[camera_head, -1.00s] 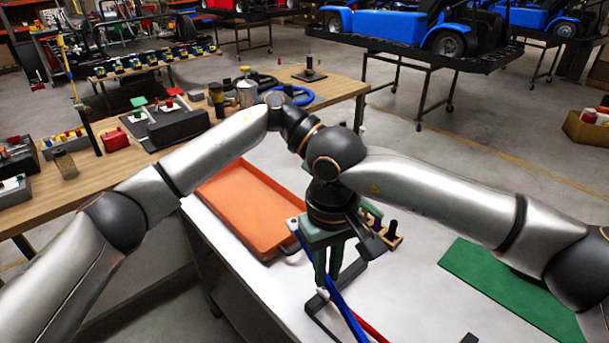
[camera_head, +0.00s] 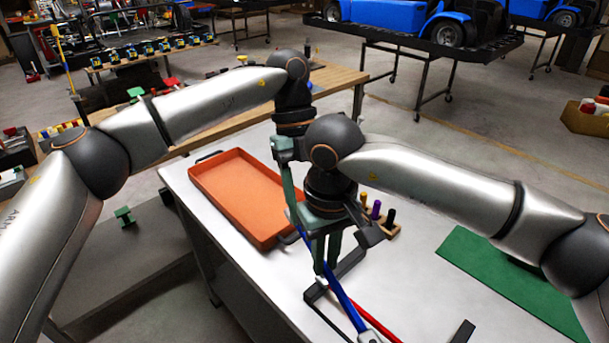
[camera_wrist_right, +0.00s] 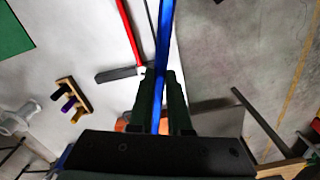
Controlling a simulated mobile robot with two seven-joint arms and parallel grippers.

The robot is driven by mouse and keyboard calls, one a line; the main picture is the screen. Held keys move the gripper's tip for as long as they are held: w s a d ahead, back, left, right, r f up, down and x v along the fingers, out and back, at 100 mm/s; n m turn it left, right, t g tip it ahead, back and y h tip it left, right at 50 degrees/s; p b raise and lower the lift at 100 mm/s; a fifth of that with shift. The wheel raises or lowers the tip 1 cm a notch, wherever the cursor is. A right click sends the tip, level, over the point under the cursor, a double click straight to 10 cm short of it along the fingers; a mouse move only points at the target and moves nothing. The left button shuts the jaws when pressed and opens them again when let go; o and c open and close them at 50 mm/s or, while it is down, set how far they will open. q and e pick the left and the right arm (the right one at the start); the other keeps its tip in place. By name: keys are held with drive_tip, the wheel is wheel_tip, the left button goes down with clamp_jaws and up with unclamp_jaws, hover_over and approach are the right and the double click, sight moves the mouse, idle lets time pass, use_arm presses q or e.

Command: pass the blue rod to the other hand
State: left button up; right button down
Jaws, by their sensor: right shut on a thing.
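The blue rod (camera_head: 344,299) runs diagonally at the front middle of the white table, and its lower end has a grey fitting. My right gripper (camera_head: 324,266) is shut on the rod; in the right wrist view the blue rod (camera_wrist_right: 163,40) passes between its two dark green fingers (camera_wrist_right: 159,78). My left gripper (camera_head: 291,195) points down just behind and left of the right one, close to the rod's upper part. Its fingers are partly hidden by my right wrist, so I cannot tell whether they touch the rod.
A red rod (camera_head: 378,318) lies beside the blue one, near black stand bars (camera_head: 326,312). An orange tray (camera_head: 222,190) is at the left of the table. A wooden peg holder (camera_head: 391,231) and a green mat (camera_head: 505,283) are to the right. A wooden bench (camera_head: 335,84) stands behind.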

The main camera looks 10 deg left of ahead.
sight(325, 268)
use_arm(q)
drive_tip(key=x, duration=0.5)
drive_tip(key=shift+s+d+f, duration=0.1)
drive_tip(key=shift+f, duration=0.2)
drive_tip(key=shift+c, duration=0.2)
drive_tip(key=c, duration=0.7)
clamp_jaws()
use_arm(e)
drive_tip(key=shift+s, duration=0.1)
use_arm(q)
drive_tip(key=shift+d+r, duration=0.15)
use_arm(e)
drive_tip(key=shift+s+a, duration=0.1)
drive_tip(key=shift+a, duration=0.1)
drive_tip(key=c, duration=1)
unclamp_jaws()
drive_tip(key=shift+o, duration=1.2)
drive_tip(key=shift+d, duration=0.15)
wheel_tip(325, 268, up, 12)
